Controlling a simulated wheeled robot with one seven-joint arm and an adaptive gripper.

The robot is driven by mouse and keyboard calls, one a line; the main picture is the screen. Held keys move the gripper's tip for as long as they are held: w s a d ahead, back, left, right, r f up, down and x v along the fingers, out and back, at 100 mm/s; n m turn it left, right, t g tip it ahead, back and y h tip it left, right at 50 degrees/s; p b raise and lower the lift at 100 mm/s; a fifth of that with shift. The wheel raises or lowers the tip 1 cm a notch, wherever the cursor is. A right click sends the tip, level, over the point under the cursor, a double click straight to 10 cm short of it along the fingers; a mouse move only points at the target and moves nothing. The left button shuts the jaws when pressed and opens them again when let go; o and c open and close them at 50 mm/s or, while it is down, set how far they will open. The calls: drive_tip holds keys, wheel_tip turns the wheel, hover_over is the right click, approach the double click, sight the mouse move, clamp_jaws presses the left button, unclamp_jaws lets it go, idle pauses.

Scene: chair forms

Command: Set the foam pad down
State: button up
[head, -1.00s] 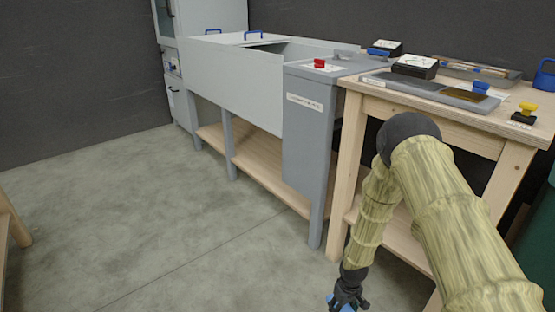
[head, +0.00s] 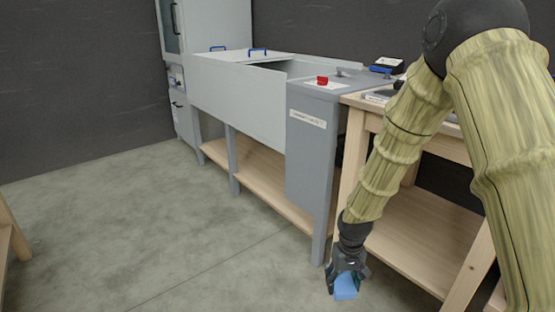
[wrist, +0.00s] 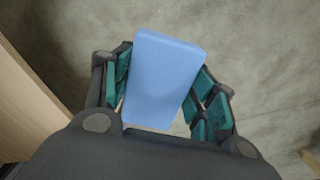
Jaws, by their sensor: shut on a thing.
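The foam pad (wrist: 163,80) is a light blue block. In the wrist view it sits between the two teal-padded fingers of my gripper (wrist: 165,95), which is shut on it. In the head view the blue pad (head: 345,287) shows below my gripper (head: 346,280), near the bottom of the picture. My gripper points down, in front of the wooden table's left leg. The pad seems to be held in the air over the concrete floor; its exact height is hard to tell.
A grey basin unit (head: 240,95) with a lower wooden shelf (head: 262,183) stands behind. The wooden table (head: 357,150) is beside it, with its own lower shelf (head: 425,235). Open concrete floor (head: 130,230) lies to the left. A wooden leg (head: 10,235) shows at the left edge.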

drive_tip(key=shift+m, duration=0.5)
drive_tip(key=s+r, duration=0.1)
drive_tip(key=r, duration=0.2)
drive_tip(key=s+a+r, duration=0.1)
drive_tip(key=r, duration=0.2)
drive_tip(key=s+r, duration=0.1)
drive_tip(key=r, duration=0.2)
drive_tip(key=shift+s+a+r, duration=0.15)
drive_tip(key=s+r+p, duration=0.3)
drive_tip(key=r+p, duration=1.9)
drive_tip(key=p, duration=1.4)
drive_tip(key=shift+r+p, duration=0.2)
drive_tip(key=shift+p, duration=0.2)
